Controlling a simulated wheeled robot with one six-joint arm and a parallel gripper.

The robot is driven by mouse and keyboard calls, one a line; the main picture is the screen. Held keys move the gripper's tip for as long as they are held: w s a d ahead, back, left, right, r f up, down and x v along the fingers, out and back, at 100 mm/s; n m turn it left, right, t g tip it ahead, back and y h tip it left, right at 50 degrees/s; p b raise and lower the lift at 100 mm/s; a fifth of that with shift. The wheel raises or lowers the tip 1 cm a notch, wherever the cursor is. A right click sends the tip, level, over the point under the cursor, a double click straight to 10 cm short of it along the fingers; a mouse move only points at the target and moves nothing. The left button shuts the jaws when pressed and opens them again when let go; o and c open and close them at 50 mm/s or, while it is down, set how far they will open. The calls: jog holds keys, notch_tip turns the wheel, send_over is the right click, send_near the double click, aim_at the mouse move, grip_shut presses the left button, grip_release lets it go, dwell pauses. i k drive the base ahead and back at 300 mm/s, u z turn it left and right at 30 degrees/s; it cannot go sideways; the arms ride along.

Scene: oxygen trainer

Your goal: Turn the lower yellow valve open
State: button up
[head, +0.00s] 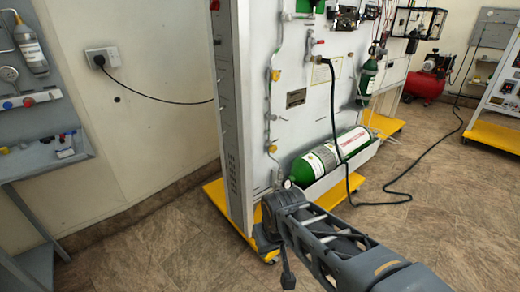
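The lower yellow valve (272,148) is a small yellow handle on a thin vertical pipe at the left side of the white trainer panel (300,100). An upper yellow valve (276,75) sits on the same pipe line above it. My arm reaches in from the bottom right. Its dark end with my gripper (266,240) is low in front of the panel's foot, below the lower valve and apart from it. The fingers cannot be made out, so I cannot tell whether they are open or shut.
A green oxygen cylinder (330,153) lies on a shelf right of the lower valve. A dark green hose (390,200) loops across the floor. The yellow base (225,205) juts out below the panel. A workbench (45,155) stands at left; the floor between is clear.

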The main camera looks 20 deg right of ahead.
aim_at(272, 148)
jog(key=u, duration=0.15)
jog(key=i, duration=1)
jog(key=z, duration=0.65)
